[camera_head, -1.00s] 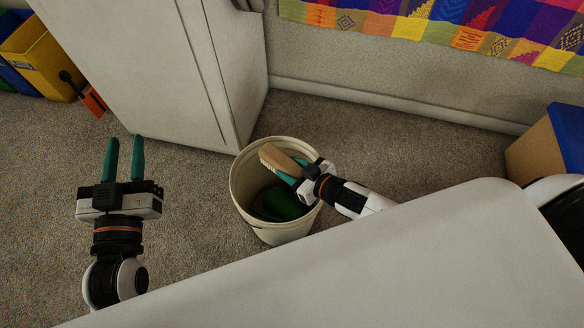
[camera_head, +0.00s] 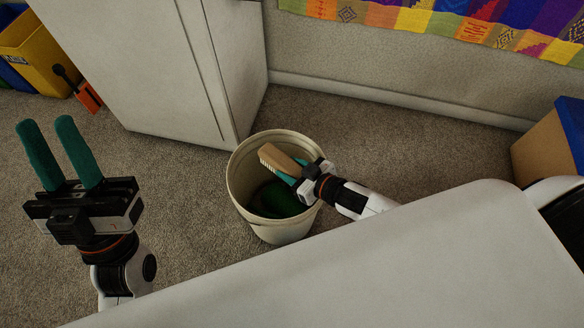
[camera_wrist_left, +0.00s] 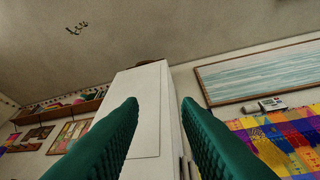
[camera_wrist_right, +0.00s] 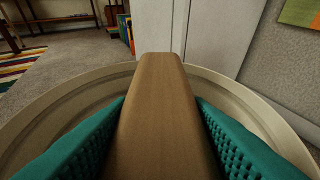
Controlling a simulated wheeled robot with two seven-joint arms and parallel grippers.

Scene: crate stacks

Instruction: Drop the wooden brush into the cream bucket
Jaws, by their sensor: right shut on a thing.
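The cream bucket (camera_head: 236,190) stands on the carpet in the middle of the head view, with something dark green (camera_head: 275,200) lying inside it. The wooden brush (camera_head: 279,160) is held over the bucket's mouth, within the rim as seen from above. My right gripper (camera_head: 295,175) is shut on the brush. In the right wrist view the brush's brown wooden body (camera_wrist_right: 160,115) sits between the teal fingers, with the bucket's rim (camera_wrist_right: 65,95) around it. My left gripper (camera_head: 58,152) is open and empty, raised at the left; its two fingers stand apart in the left wrist view (camera_wrist_left: 160,110).
A white cabinet (camera_head: 150,70) stands behind the bucket. A yellow crate (camera_head: 35,50) and an orange-and-black object (camera_head: 88,97) are at the far left. A box with a blue lid (camera_head: 555,140) stands at the right. A white surface (camera_head: 400,265) fills the front. Carpet around the bucket is clear.

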